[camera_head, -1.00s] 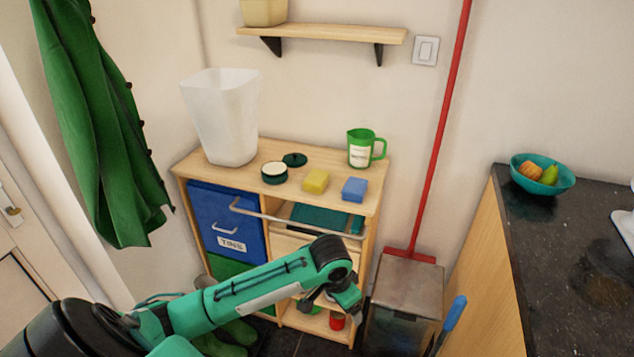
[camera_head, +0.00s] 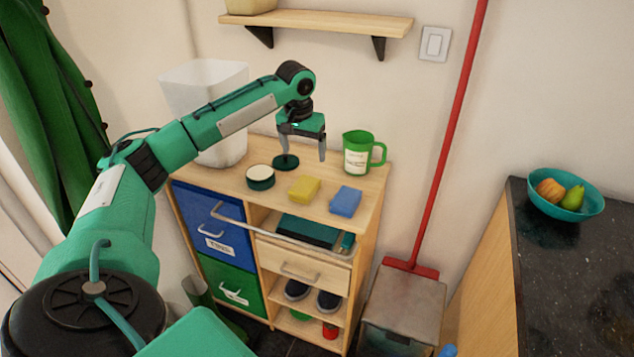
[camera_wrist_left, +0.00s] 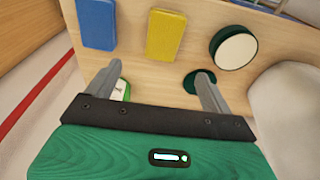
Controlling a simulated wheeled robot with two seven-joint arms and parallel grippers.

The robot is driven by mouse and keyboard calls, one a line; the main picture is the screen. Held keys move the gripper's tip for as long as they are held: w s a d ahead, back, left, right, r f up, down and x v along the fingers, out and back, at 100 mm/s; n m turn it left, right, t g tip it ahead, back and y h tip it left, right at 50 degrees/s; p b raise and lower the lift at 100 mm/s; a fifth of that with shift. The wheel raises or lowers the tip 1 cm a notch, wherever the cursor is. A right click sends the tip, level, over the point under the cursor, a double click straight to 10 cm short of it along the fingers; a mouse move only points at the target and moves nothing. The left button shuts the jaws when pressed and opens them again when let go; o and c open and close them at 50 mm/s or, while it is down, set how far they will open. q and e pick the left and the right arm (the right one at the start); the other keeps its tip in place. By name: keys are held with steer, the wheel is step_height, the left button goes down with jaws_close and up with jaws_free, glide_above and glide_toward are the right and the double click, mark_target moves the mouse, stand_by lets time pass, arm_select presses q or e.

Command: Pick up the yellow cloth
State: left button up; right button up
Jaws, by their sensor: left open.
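The yellow cloth (camera_head: 304,189) looks like a small flat block and lies on top of the wooden cabinet (camera_head: 228,184), between a round tin and a blue block. It also shows in the wrist view, the yellow cloth (camera_wrist_left: 165,35) being near the top middle. My left gripper (camera_head: 303,157) is open and empty, fingers pointing down, above the cabinet top and a little behind the cloth in the head view. In the wrist view the left gripper's fingers (camera_wrist_left: 154,82) are apart, with bare wood between them and the cloth beyond. My right gripper is not in view.
The blue block (camera_head: 346,201) lies right of the cloth, the round tin (camera_head: 260,177) left. A dark green lid (camera_head: 285,162), a green jug (camera_head: 358,153) and a white bin (camera_head: 205,88) stand around. A wall shelf (camera_head: 320,24) hangs above; a red broom handle (camera_head: 450,130) is at right.

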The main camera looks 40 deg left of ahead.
arm_select(q)
glide_above(305, 185)
steer(key=f, duration=0.3)
steer(key=s+f, duration=0.1)
steer(key=f, duration=0.1)
steer(key=shift+d+f, duration=0.15)
steer(key=shift+f, duration=0.15)
steer(key=shift+w+f, duration=0.2)
steer(key=shift+f, duration=0.3)
steer(key=shift+w+f, duration=0.15)
steer(key=shift+f, duration=0.35)
step_height(305, 185, down, 2)
steer(key=shift+s+f+p, duration=0.1)
steer(key=shift+p, duration=0.3)
steer(key=f, duration=0.3)
steer(key=shift+w+a, duration=0.2)
steer(key=shift+w, duration=0.05)
steer(key=shift+f, duration=0.1)
steer(key=c, duration=1.1)
steer(key=shift+o, duration=0.2)
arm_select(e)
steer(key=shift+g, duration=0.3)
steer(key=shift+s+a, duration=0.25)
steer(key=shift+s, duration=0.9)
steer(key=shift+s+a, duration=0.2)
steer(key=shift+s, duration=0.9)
